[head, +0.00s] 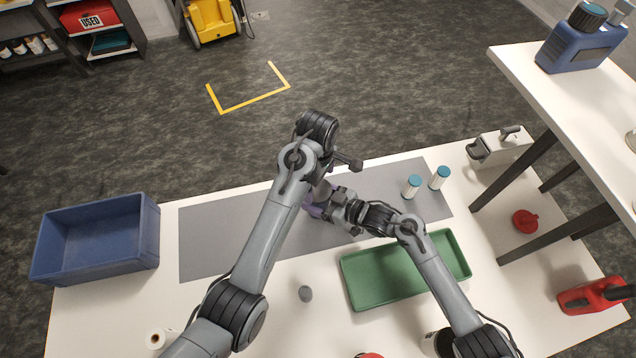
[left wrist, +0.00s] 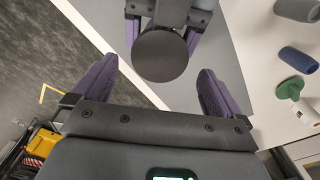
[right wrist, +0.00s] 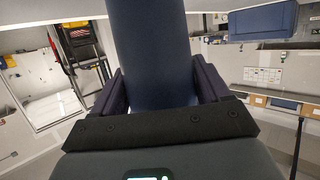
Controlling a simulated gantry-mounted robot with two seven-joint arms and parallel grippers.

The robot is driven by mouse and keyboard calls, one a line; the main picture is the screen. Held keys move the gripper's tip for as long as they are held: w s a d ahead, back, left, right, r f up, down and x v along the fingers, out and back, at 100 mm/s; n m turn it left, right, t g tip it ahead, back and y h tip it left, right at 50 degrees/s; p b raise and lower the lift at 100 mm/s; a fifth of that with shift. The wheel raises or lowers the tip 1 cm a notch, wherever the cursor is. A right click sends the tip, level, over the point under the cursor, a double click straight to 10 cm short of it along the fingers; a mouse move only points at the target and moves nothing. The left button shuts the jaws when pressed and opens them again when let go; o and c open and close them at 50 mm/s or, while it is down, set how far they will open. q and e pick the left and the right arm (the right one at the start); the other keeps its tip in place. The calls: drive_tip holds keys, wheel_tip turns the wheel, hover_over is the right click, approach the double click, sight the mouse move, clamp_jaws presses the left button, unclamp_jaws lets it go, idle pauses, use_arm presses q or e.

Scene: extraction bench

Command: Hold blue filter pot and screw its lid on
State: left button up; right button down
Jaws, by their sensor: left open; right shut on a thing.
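My right gripper (right wrist: 160,98) is shut on the blue filter pot (right wrist: 150,45), a dark blue cylinder in the right wrist view. In the left wrist view, a dark round disc (left wrist: 162,55) shows at the pot's end, between my right gripper's purple fingers; I cannot tell whether it is the lid or the pot's own end. My left gripper (left wrist: 155,85) is open, its fingers apart and empty, with the disc in front of the gap. In the head view, both grippers meet above the grey mat, and the arms hide the pot.
A blue crate (head: 97,238) stands at left and a green tray (head: 405,268) at right. Two blue-topped vials (head: 411,186) stand on the grey mat (head: 230,235).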

use_arm(q)
drive_tip(key=shift+r, duration=0.1)
use_arm(e)
unclamp_jaws()
idle(0.3)
use_arm(q)
drive_tip(key=shift+r+p, duration=0.85)
use_arm(e)
drive_tip(key=v, duration=1)
drive_tip(key=shift+s+d+r, duration=0.15)
drive_tip(key=shift+d+r, duration=0.05)
drive_tip(key=shift+d, duration=0.15)
